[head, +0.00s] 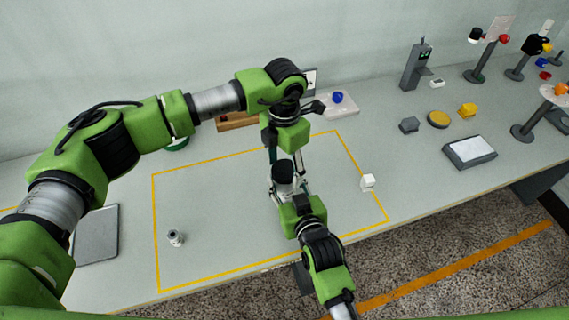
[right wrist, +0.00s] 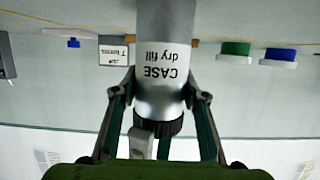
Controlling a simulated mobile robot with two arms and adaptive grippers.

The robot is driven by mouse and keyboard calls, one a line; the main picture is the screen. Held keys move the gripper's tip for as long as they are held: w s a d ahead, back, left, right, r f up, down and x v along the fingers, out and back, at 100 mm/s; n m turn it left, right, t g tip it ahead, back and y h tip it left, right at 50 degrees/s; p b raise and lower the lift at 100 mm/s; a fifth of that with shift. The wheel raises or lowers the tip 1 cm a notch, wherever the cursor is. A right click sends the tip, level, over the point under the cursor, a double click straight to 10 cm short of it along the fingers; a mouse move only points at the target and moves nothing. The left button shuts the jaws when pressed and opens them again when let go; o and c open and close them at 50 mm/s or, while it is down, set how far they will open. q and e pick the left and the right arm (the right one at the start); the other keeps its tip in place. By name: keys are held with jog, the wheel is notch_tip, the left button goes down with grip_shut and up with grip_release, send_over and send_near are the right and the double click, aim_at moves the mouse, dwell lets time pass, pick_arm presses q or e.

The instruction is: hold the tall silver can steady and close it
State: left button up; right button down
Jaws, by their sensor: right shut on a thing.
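The tall silver can (head: 284,188) stands upright inside the yellow outline, with a black top. In the right wrist view the can (right wrist: 163,95) appears upside down, with the label "CASE dry fill" and a black cap (right wrist: 160,127). My right gripper (right wrist: 163,97) is shut on the can's body, one finger on each side. My left gripper (head: 286,162) points down from above, its fingers around the can's top. I cannot tell whether they touch the cap. A light grey piece overlaps the cap in the wrist view, perhaps a left fingertip.
A small silver can (head: 175,238) stands at the outline's left and a white cube (head: 368,182) at its right. A grey tablet (head: 96,234) lies further left. A blue item (head: 337,97) sits behind. Grey and yellow blocks, a scale (head: 469,151) and stands fill the right.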

pick_arm(q)
jog(key=c, duration=0.9)
jog(key=o, duration=1.3)
jog(key=shift+r, duration=0.15)
notch_tip(320, 180, up, 12)
jog(key=shift+f, duration=0.1)
pick_arm(e)
jog(key=c, duration=1.2)
grip_release()
jog(key=shift+o, duration=0.2)
